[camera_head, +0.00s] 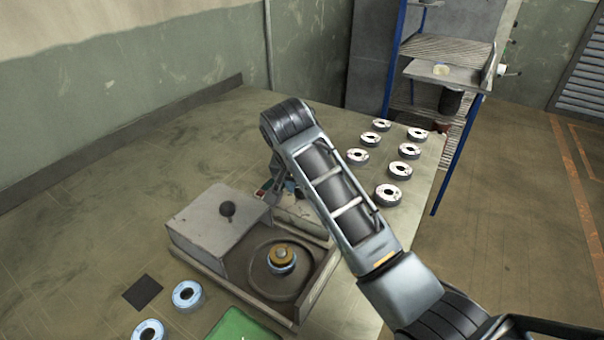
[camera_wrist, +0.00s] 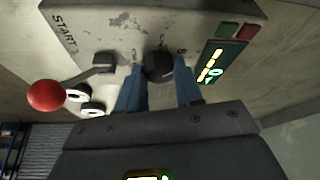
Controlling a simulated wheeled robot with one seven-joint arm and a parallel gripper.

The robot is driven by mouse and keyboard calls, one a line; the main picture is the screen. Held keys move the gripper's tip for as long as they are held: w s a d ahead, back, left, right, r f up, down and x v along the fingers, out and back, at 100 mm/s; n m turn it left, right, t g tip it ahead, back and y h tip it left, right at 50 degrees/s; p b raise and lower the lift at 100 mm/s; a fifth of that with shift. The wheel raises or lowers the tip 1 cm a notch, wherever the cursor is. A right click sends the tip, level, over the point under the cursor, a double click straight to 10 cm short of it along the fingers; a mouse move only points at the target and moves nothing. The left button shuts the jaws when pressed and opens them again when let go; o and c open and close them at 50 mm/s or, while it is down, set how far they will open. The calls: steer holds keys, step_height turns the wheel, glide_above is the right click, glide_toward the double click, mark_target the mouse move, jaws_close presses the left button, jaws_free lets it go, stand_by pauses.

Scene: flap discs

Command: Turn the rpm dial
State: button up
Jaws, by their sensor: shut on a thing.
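In the wrist view, the rpm dial (camera_wrist: 158,66) is a dark round knob on a worn grey control panel (camera_wrist: 105,25). My gripper (camera_wrist: 160,88) has its two blue fingers on either side of the dial, shut on it. The dial's lower part is partly hidden by the fingers and gripper body. In the head view, my arm covers the dial and most of the panel; only part of the control box (camera_head: 300,215) shows beside the arm.
On the panel are a red-ball lever (camera_wrist: 46,95) by the START label, a lit display (camera_wrist: 212,62), and green and red buttons. In the head view, a grey box (camera_head: 215,225) and a disc on a spindle (camera_head: 282,258) stand close by. Several discs (camera_head: 388,195) lie right.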

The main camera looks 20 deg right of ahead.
steer(key=shift+m+p, duration=0.4)
steer(key=shift+m, duration=0.2)
steer(key=shift+h, duration=0.3)
steer(key=o, duration=1)
steer(key=v, duration=0.7)
steer(key=shift+r, duration=0.4)
steer(key=shift+a, duration=0.1)
